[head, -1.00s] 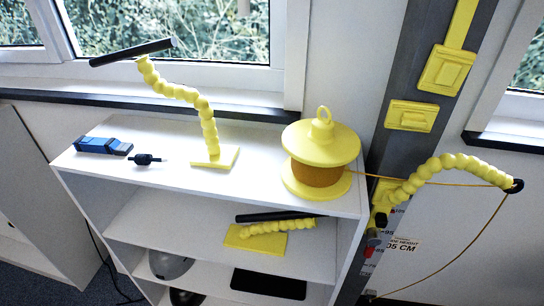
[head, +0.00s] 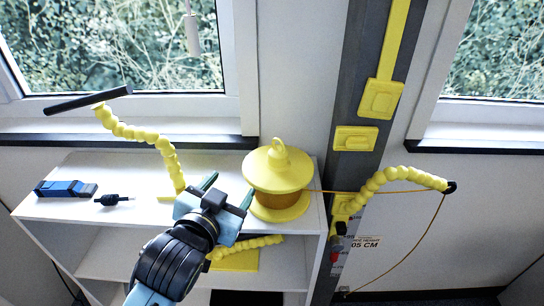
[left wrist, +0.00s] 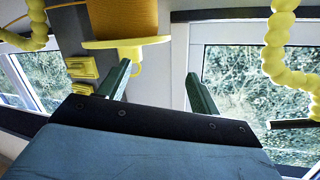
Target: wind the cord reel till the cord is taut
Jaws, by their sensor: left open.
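The cord reel (head: 277,172) stands on the white shelf top, upright, with a brown wound drum, yellow flanges and a ring (head: 279,152) on top. In the left wrist view the reel (left wrist: 122,18) shows at the top edge. The cord (head: 385,191) runs nearly straight from the reel to a black tip on a yellow segmented arm (head: 392,178), then hangs in a slack curve (head: 423,240). My left gripper (head: 228,190) is open and empty, just left of the reel and apart from it; its fingers (left wrist: 160,88) show in the wrist view. My right gripper is out of view.
Left on the white shelf (head: 80,212) are a blue tool (head: 66,188), a small black part (head: 114,200) and a yellow segmented stand (head: 145,133) holding a black bar (head: 88,100). A dark post (head: 352,90) with yellow fittings stands right of the reel.

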